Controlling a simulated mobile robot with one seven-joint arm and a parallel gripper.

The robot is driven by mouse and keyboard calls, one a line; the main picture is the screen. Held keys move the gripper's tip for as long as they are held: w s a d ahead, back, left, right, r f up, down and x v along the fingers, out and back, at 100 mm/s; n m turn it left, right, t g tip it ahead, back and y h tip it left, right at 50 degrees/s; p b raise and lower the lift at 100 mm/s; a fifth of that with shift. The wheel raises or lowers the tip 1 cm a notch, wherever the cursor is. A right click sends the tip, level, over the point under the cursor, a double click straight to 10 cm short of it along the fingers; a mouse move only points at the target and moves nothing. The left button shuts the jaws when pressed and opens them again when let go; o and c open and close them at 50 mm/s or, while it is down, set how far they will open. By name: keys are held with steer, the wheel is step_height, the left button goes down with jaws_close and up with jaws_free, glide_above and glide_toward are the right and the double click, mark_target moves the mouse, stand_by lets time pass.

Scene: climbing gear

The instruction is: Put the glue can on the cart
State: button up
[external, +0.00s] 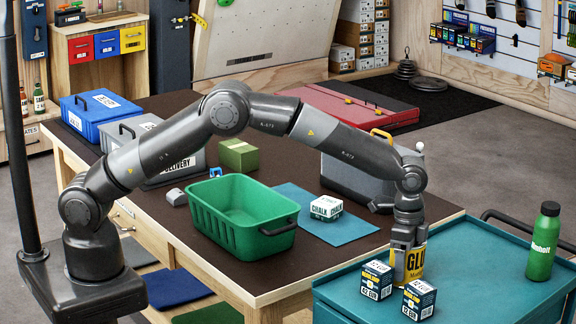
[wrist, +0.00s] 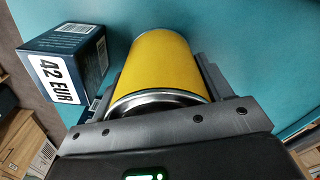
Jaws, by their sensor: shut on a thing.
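The glue can (external: 411,266) is a yellow cylinder with a metal rim, and part of its dark lettering shows. My gripper (external: 406,250) is shut around it from above, over the teal top of the cart (external: 465,262). In the wrist view the yellow can (wrist: 166,62) sits between both fingers of my gripper (wrist: 165,90), with the teal surface (wrist: 240,40) behind it. The can appears upright. I cannot tell whether its base touches the cart top.
Two dark blue boxes, one (external: 376,280) left of the can and one (external: 419,299) in front, stand close to it on the cart. The left one also shows in the wrist view (wrist: 68,62). A green bottle (external: 543,242) stands at the right. The cart top between is clear.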

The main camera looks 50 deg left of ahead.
steer(key=o, duration=1.1)
steer(key=shift+f, duration=0.1)
